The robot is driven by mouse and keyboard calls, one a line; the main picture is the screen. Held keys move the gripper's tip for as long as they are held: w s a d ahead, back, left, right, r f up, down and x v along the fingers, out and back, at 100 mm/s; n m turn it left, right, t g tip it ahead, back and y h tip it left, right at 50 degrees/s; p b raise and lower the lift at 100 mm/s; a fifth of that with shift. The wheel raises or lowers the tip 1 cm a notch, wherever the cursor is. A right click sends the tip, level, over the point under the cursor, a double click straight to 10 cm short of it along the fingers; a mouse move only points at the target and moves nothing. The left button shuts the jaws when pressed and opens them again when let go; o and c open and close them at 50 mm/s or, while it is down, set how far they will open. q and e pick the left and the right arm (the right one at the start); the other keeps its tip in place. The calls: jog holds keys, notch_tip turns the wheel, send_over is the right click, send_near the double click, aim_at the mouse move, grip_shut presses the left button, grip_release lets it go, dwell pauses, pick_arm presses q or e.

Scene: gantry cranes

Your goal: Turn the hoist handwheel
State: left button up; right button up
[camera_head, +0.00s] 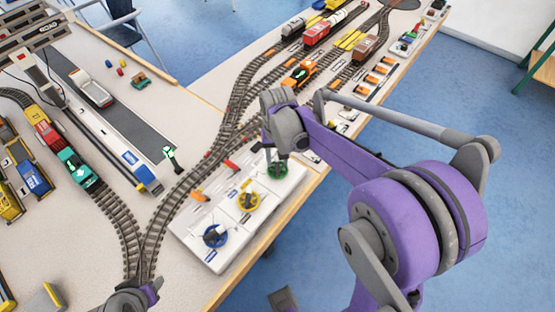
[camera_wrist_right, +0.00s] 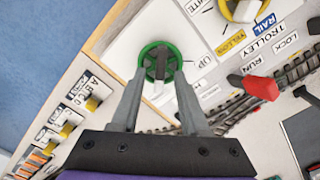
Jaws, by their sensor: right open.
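A green handwheel (camera_head: 277,170) sits on the white control panel (camera_head: 228,225), at the panel's far right end. In the right wrist view the green handwheel (camera_wrist_right: 148,52) has a light upright handle in it, and the word UP is printed beside it. My right gripper (camera_head: 279,157) is directly above this wheel. In the wrist view its two fingers (camera_wrist_right: 159,76) are apart, one on each side of the wheel's near part, with nothing gripped. Whether they touch the wheel is unclear. My left gripper (camera_head: 135,298) is at the bottom left, only partly in view.
A yellow handwheel (camera_head: 247,202) and a blue handwheel (camera_head: 215,236) are on the same panel. A red lever (camera_wrist_right: 261,87) stands near the yellow wheel. Model tracks with an orange locomotive (camera_head: 299,74) run behind. The table edge is close to the panel's right side.

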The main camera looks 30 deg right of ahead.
aim_at(277, 163)
notch_tip(277, 163, up, 10)
jog(key=shift+p, duration=0.4)
dwell(0.9)
